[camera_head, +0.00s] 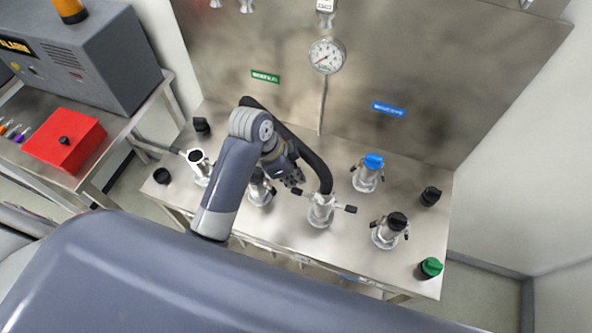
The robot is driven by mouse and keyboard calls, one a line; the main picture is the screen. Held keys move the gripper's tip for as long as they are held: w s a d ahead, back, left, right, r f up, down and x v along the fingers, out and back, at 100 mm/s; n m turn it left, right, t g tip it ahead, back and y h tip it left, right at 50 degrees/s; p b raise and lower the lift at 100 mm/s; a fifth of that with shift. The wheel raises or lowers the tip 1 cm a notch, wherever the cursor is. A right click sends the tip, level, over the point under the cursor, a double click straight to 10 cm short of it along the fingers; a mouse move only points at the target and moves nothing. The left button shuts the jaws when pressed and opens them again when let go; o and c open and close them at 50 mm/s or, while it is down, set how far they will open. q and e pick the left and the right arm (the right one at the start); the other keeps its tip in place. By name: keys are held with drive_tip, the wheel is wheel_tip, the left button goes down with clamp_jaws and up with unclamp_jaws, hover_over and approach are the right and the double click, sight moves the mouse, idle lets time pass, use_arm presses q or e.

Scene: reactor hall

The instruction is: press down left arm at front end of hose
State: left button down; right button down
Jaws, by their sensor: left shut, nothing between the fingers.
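The black hose (312,162) arches from behind my left arm down to a silver coupling (320,212) on the steel bench. This coupling has two side arms with dark tips, both sticking outward: the left arm (298,192) and the right arm (350,209). My left gripper (295,182) is shut and empty, pointing down just above and left of the coupling, close to the left arm's tip. I cannot tell whether it touches it. The hose's other end is hidden by my arm. My right gripper is not in view.
A pressure gauge (326,56) is on the back panel. A red box (64,141) sits on the left table.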

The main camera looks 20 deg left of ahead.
sight(292, 190)
use_arm(q)
drive_tip(key=shift+w+d+r, duration=0.1)
drive_tip(key=shift+w+d, duration=0.05)
drive_tip(key=shift+w, duration=0.1)
drive_tip(key=shift+f, duration=4.15)
drive_tip(key=shift+s+d+f, duration=0.1)
drive_tip(key=shift+d+f, duration=0.05)
drive_tip(key=shift+f, duration=1.05)
use_arm(e)
drive_tip(key=shift+s, duration=0.3)
use_arm(q)
drive_tip(key=shift+a+r, duration=0.6)
drive_tip(key=shift+r, duration=3)
